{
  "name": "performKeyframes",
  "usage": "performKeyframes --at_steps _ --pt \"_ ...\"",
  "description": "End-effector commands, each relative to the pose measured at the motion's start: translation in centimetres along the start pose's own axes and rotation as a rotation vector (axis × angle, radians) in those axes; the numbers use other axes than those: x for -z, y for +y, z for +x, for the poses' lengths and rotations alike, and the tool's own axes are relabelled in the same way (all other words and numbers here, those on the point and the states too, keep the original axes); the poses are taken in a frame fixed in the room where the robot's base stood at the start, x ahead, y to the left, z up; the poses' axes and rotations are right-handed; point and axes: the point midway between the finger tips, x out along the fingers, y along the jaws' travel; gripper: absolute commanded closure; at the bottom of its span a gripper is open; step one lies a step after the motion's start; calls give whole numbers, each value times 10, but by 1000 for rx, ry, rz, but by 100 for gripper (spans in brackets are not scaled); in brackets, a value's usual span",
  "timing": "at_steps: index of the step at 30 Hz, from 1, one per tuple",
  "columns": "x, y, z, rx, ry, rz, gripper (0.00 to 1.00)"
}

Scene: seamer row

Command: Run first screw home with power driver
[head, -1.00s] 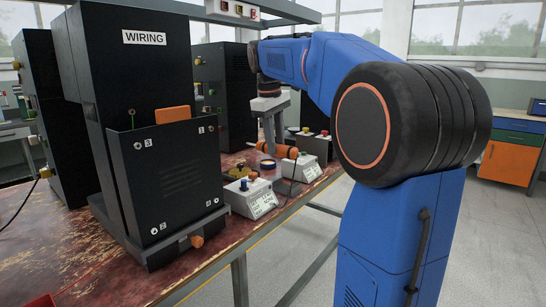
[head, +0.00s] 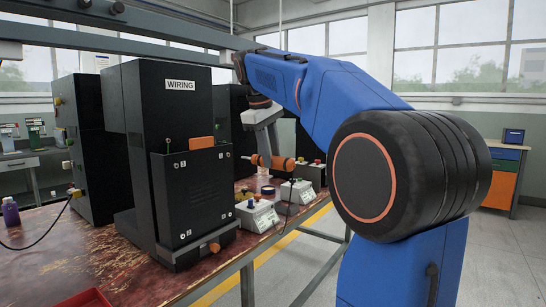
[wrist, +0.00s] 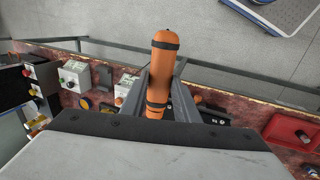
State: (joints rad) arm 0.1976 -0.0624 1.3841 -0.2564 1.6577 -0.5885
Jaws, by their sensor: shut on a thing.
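My gripper (head: 268,156) is shut on the orange power driver (head: 283,162), held level above the bench. In the wrist view the driver (wrist: 163,65) lies between my two fingers, its dark bands showing. The black WIRING cabinet (head: 168,110) stands left of my gripper, with a clear gap between it and the driver. Its front cover panel (head: 200,195) carries numbered corner marks with small round screw spots. The screws are too small to tell how far in they sit. An orange piece (head: 201,142) shows at the panel's top edge.
Two light control boxes (head: 257,216) stand on the worn red bench (head: 75,250), with a dark blue ring (head: 267,190) behind. More black cabinets (head: 90,150) stand behind. A red tray (head: 85,299) lies at the front left. An overhead rail (head: 130,30) crosses above.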

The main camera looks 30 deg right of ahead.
Motion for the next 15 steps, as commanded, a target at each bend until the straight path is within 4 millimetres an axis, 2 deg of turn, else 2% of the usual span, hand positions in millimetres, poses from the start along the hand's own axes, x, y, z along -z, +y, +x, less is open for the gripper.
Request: performKeyframes --at_steps 15 --pt "29 0 0 1 1 0 99"
